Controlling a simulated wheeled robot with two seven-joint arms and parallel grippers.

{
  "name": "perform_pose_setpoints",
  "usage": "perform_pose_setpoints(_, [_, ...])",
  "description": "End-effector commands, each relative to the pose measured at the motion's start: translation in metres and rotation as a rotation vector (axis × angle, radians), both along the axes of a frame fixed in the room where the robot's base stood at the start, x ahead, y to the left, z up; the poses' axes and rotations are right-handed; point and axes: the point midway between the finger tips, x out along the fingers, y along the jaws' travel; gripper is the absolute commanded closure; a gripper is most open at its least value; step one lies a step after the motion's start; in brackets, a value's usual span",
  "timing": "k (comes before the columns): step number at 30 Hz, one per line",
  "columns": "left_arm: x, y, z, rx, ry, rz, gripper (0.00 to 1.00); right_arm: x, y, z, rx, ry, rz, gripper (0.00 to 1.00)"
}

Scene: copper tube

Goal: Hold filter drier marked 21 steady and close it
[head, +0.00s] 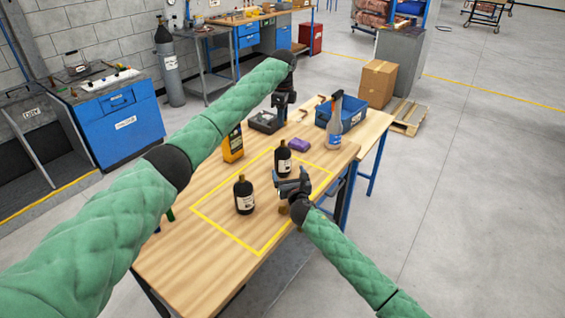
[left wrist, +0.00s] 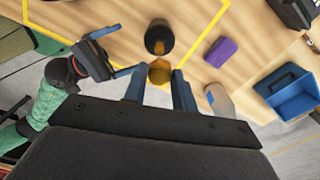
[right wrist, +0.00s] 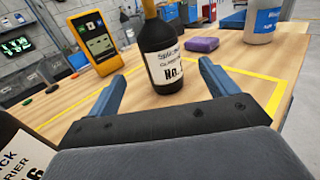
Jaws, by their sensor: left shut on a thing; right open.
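A dark bottle-shaped filter drier (head: 283,160) with a white label stands upright in the yellow outline. It also shows in the right wrist view (right wrist: 160,55), between my right fingers in the picture; I cannot read its number surely. A second drier (head: 244,197) stands nearer; its label (right wrist: 20,150) seems to end in 6. My left gripper (head: 281,112) is above the far drier, shut on a small gold-coloured piece, probably a cap (left wrist: 160,72), beside the drier's dark top (left wrist: 160,35) in the left wrist view. My right gripper (head: 291,184) is open, low beside the far drier.
A small brown object (head: 284,210) shows just below my right gripper.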

Motion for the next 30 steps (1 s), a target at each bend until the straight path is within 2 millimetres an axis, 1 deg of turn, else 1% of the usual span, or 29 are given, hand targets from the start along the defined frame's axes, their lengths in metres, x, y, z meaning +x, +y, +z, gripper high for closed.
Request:
perform_pose_setpoints(5, [0.000,0.000,0.000,0.000,0.000,0.000,0.94,0.014,0.004,0.001,0.002,-0.001,0.000,0.15])
perform_pose_setpoints(21, [0.000,0.000,0.000,0.000,0.000,0.001,0.94,0.094,0.022,0.001,0.003,0.001,-0.002,0.15])
perform_pose_setpoints(27, [0.000,0.000,0.000,0.000,0.000,0.001,0.94,0.111,0.025,0.001,0.003,0.001,-0.002,0.15])
perform_pose_setpoints(30, [0.000,0.000,0.000,0.000,0.000,0.001,0.94,0.115,0.026,0.001,0.002,0.000,0.000,0.15])
